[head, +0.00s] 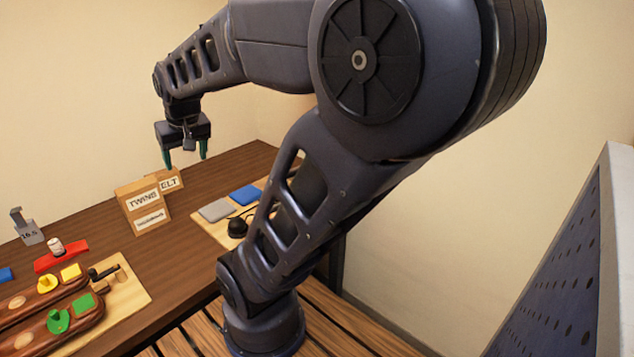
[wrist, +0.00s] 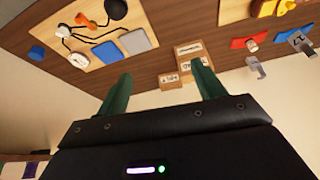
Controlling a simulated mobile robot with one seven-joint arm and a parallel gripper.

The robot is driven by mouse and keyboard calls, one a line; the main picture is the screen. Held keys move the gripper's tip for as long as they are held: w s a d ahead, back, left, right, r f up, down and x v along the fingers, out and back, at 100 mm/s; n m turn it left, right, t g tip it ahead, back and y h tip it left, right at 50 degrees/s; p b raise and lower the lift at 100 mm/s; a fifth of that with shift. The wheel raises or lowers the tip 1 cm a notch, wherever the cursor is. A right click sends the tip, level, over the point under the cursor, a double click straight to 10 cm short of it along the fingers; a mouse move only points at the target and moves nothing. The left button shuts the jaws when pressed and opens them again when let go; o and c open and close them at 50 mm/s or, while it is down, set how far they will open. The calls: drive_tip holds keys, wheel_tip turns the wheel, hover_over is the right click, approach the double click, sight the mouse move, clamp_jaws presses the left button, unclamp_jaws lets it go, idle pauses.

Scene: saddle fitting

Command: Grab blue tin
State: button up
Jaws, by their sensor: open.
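My gripper (head: 186,160) is open and empty, pointing down above the back of the table in the head view. Its two green fingers also show in the wrist view (wrist: 162,75), apart with nothing between them. A flat blue square (head: 244,195) lies beside a grey one on a light board, right of the gripper; the wrist view shows it too (wrist: 107,51). Another blue piece (head: 5,275) is cut off at the head view's left edge. A small blue piece (wrist: 37,52) lies at the left in the wrist view. I cannot tell which of these is the blue tin.
Cardboard boxes (head: 144,205) labelled TWINE and FELT stand below the gripper. A grey square (head: 215,210) and a black knob (head: 237,228) with cords share the board. A red piece (head: 62,257), a grey stand (head: 29,232) and wooden holders with yellow and green pieces are at left.

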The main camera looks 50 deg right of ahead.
drive_tip(key=w+d+f+m+h, duration=0.1)
drive_tip(key=w+d+f+m, duration=0.2)
drive_tip(key=d, duration=0.5)
drive_tip(key=w+d+f+m+g, duration=0.1)
drive_tip(key=w+d+f, duration=0.25)
drive_tip(key=d, duration=0.55)
drive_tip(key=w+d+f+m+h, duration=0.15)
drive_tip(key=w+d, duration=0.25)
drive_tip(key=d, duration=0.4)
drive_tip(key=s+d+f+m+g, duration=0.1)
drive_tip(key=s+d+f+m, duration=0.25)
drive_tip(key=d+f, duration=0.65)
drive_tip(key=s+d+f+m, duration=0.2)
drive_tip(key=s+d+f, duration=0.25)
drive_tip(key=d, duration=0.95)
drive_tip(key=shift+h, duration=0.45)
drive_tip(key=shift+x, duration=5.1)
drive_tip(key=shift+s+a, duration=0.1)
drive_tip(key=shift+c, duration=0.2)
drive_tip(key=c, duration=1)
